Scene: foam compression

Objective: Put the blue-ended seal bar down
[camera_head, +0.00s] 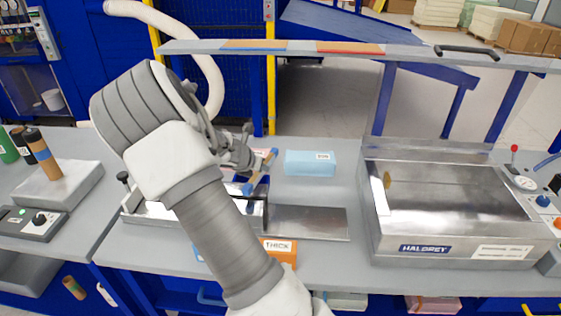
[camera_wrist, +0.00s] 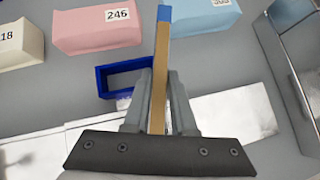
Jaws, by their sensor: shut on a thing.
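The blue-ended seal bar (camera_wrist: 160,62) is a thin tan strip with a blue tip at the top of the wrist view. My gripper (camera_wrist: 162,85) is shut on it, with one grey finger on each side. In the head view the bar (camera_head: 263,168) is held tilted above the bench, with blue at both ends. My gripper (camera_head: 243,155) is beside it there, partly covered by my arm. The lower end of the bar is hidden between the fingers in the wrist view.
A small blue open frame (camera_wrist: 102,84) lies just left of the bar. Pink (camera_wrist: 97,30), light blue (camera_wrist: 205,14) and cream (camera_wrist: 20,46) blocks stand behind. A metal sealing machine (camera_head: 450,205) is to the right. A shelf (camera_head: 345,50) runs above the bench.

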